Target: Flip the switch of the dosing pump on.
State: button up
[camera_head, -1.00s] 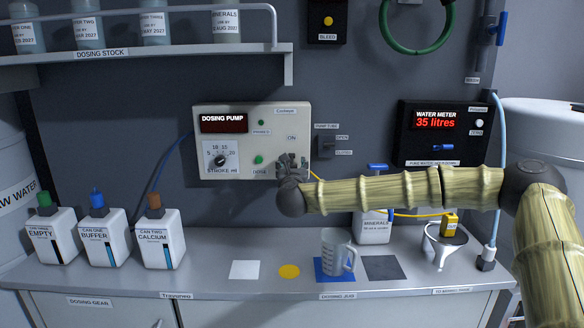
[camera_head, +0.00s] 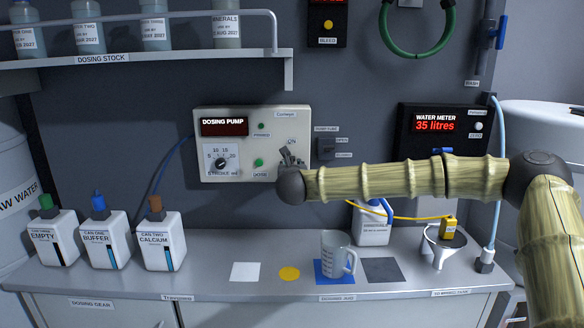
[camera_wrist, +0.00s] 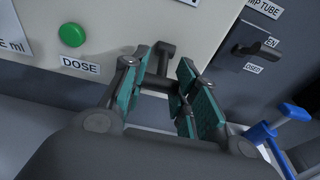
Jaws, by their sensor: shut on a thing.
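The dosing pump (camera_head: 215,155) is a cream panel on the back wall, with a dial, two green buttons and a dark display strip. Its ON label (camera_head: 291,141) is at the right side. The dark switch (camera_wrist: 166,49) shows in the wrist view as a bar between my fingers, right of the green DOSE button (camera_wrist: 72,35). My gripper (camera_head: 290,157) is at the pump's lower right, below the ON label. In the wrist view its teal-padded fingers (camera_wrist: 168,86) are shut on the switch. My gripper hides most of the switch in the head view.
A tube valve (camera_head: 326,148) sits just right of the pump. The water meter (camera_head: 436,125) reads 35 litres farther right. A shelf (camera_head: 150,53) runs above left.

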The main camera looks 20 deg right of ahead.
aim_at(292, 157)
notch_tip(292, 157, up, 3)
jog(key=g+p, duration=0.1)
jog(key=p, duration=0.1)
jog(key=g+y+p, duration=0.1)
jog(key=g+p, duration=0.1)
jog(key=p, duration=0.1)
jog(key=shift+f+g, duration=0.2)
jog(key=shift+g, duration=0.1)
jog(key=g+p, duration=0.1)
jog(key=p, duration=0.1)
jog(key=r+g+p, duration=0.1)
jog(key=p, duration=0.1)
jog(key=shift+y, duration=0.3)
jog(key=g+p, duration=0.1)
jog(key=p, duration=0.1)
jog(key=shift+w+r+g+p, duration=0.15)
jog(key=shift+g+p, duration=0.15)
jog(key=shift+g, duration=0.1)
jog(key=shift+g+y, duration=0.3)
jog(key=o, duration=1)
jog(key=shift+d, duration=0.1)
jog(key=shift+o, duration=0.2)
jog(key=v, duration=1.1)
jog(key=shift+s+r, duration=0.2)
jog(key=shift+s, duration=0.1)
